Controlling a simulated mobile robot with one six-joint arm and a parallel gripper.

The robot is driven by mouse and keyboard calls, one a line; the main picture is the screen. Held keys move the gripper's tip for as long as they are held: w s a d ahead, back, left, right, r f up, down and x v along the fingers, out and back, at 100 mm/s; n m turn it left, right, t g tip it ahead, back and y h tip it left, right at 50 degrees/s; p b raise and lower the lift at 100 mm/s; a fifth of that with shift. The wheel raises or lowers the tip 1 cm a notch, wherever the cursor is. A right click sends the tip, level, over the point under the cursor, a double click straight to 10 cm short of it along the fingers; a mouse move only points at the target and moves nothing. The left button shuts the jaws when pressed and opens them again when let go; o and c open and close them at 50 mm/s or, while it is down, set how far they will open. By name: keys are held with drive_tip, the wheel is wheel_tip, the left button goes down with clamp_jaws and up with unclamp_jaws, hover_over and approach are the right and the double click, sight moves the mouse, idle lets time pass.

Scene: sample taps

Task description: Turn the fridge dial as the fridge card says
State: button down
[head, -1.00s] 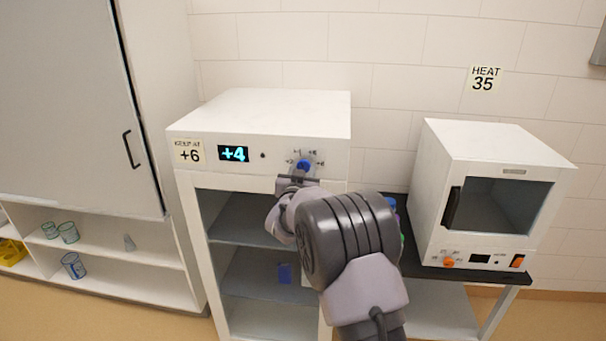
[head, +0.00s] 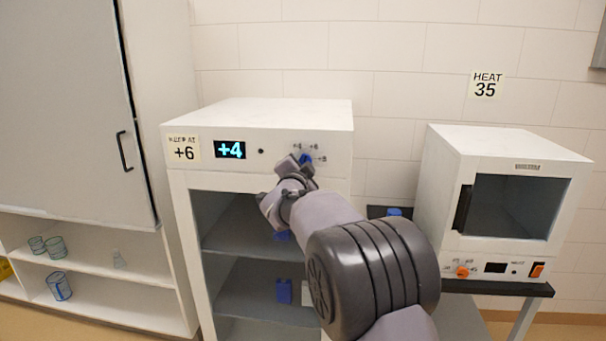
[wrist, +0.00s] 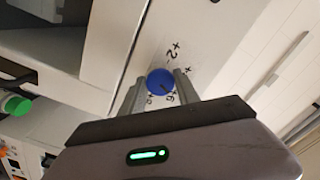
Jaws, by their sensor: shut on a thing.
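The fridge (head: 260,110) is a white cabinet with an open front and shelves. Its card (head: 183,149) reads KEEP AT +6. Its display (head: 230,149) shows +4. The blue fridge dial (head: 306,158) is on the panel's right side, with printed marks around it. In the wrist view the dial (wrist: 160,82) sits between the two fingers of my gripper (wrist: 158,90), and a +2 mark shows above it. My gripper (head: 298,168) is shut on the dial. In the head view the gripper partly covers the dial, and its pointer cannot be read there.
A white oven (head: 510,190) with an orange knob (head: 463,271) stands on a dark bench at the right, under a card (head: 487,85) reading HEAT 35. A tall cabinet (head: 70,100) is at the left. Blue items (head: 284,291) lie on the fridge shelves.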

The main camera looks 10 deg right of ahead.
drive_tip(key=shift+f+m+b, duration=0.1)
drive_tip(key=shift+m+b, duration=0.35)
drive_tip(key=shift+m, duration=0.45)
drive_tip(key=c, duration=0.9)
unclamp_jaws()
drive_tip(key=v, duration=1.7)
drive_tip(key=shift+s+p, duration=0.2)
drive_tip(key=shift+p, duration=0.25)
drive_tip(key=shift+r, duration=0.2)
